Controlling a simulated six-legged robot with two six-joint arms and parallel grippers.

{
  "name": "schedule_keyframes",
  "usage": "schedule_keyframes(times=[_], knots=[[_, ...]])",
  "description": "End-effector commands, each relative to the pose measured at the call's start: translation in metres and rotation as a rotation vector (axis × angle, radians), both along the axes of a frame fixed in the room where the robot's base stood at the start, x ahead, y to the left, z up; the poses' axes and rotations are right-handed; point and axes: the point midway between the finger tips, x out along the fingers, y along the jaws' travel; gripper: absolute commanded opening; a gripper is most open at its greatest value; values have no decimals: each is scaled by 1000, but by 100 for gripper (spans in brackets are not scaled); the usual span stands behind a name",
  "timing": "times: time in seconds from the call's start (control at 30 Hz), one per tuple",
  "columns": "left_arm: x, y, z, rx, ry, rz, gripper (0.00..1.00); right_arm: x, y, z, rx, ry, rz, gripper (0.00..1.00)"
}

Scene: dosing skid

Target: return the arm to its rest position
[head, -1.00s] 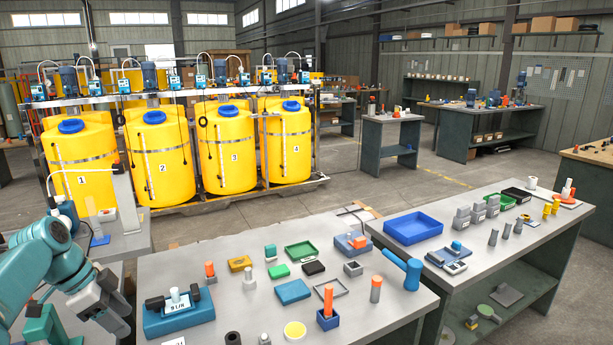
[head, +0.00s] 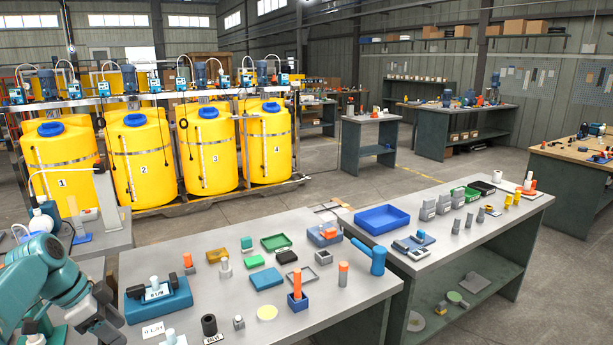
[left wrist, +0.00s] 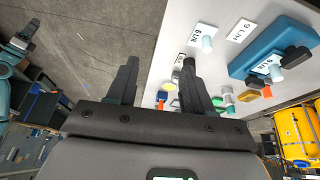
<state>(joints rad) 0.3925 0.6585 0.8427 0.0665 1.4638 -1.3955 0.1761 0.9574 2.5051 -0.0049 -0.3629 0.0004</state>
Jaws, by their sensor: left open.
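My left arm comes in at the lower left of the head view, bent, with its dark left gripper (head: 106,318) low beside the near-left corner of the front bench (head: 220,310). In the left wrist view the left gripper (left wrist: 158,68) has its two dark fingers apart, with nothing between them. The floor and the bench edge show beyond the fingers. A teal arm part with a dark end (left wrist: 24,38) shows at the upper left of the wrist view. It looks like my right arm, but its jaws are too small to read.
The front bench carries a blue fixture (head: 158,300), an orange-topped peg in a blue holder (head: 298,302), a blue-headed mallet (head: 377,262) and small parts. A second bench with a blue tray (head: 383,219) stands to the right. Yellow tanks (head: 143,165) stand behind. Floor shows between benches and tanks.

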Motion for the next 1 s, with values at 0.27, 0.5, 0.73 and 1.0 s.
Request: schedule_keyframes(times=[0.27,0.5,0.73,1.0], knots=[[15,-41,-84,-35,88,160,51,0,0,0,0,-1,0,43],[-4,-107,-189,-67,204,368,51,0,0,0,0,0,0,43],[-107,-212,-307,-98,367,692,51,0,0,0,0,0,0,43],[-243,-276,-339,-130,494,987,51,0,0,0,0,0,0,43]])
